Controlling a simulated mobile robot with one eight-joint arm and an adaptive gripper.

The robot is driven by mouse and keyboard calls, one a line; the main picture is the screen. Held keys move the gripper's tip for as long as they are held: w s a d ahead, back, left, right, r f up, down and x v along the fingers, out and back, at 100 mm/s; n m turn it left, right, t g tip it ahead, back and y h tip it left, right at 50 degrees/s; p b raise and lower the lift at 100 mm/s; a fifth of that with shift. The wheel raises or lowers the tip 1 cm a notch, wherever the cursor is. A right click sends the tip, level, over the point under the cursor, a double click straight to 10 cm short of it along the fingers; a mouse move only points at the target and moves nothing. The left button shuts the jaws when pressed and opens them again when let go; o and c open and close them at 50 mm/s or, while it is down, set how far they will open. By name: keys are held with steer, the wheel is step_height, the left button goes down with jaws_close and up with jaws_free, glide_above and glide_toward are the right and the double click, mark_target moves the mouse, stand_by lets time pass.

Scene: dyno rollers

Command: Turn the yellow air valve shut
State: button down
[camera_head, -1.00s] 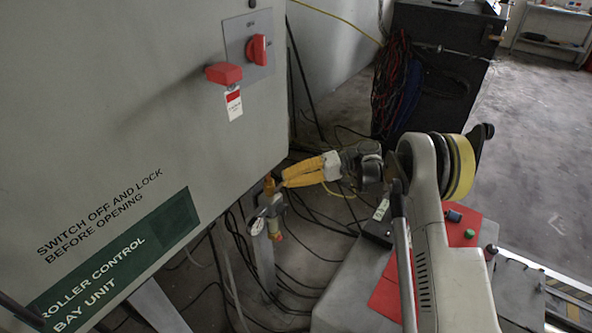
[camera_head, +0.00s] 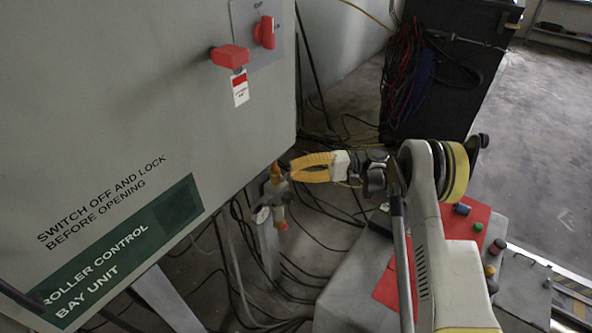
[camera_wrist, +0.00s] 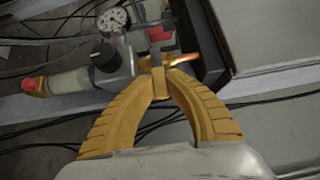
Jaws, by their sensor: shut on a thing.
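The yellow air valve (camera_head: 276,173) sits at the top of a small air regulator unit (camera_head: 272,205) below the corner of the grey cabinet. My gripper (camera_head: 291,168) has its yellow fingers at the valve, their tips drawn together on its handle. In the wrist view, the ribbed fingers of my gripper (camera_wrist: 165,82) converge beside the regulator body, and an orange-yellow part of the valve (camera_wrist: 184,58) shows just beyond the tips. The fingertips hide much of the handle, so its exact angle cannot be told.
A round gauge (camera_wrist: 113,20) and black knob (camera_wrist: 105,58) are close to my fingers. The grey cabinet (camera_head: 130,110) with a red switch (camera_head: 264,32) stands at left. Black cables hang below. A red panel with buttons (camera_head: 470,225) lies at right.

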steer(key=c, duration=1.4)
jaws_free()
steer(key=shift+a+f, duration=0.1)
steer(key=shift+o, duration=0.2)
steer(key=w+d, duration=0.2)
steer(key=d, duration=1)
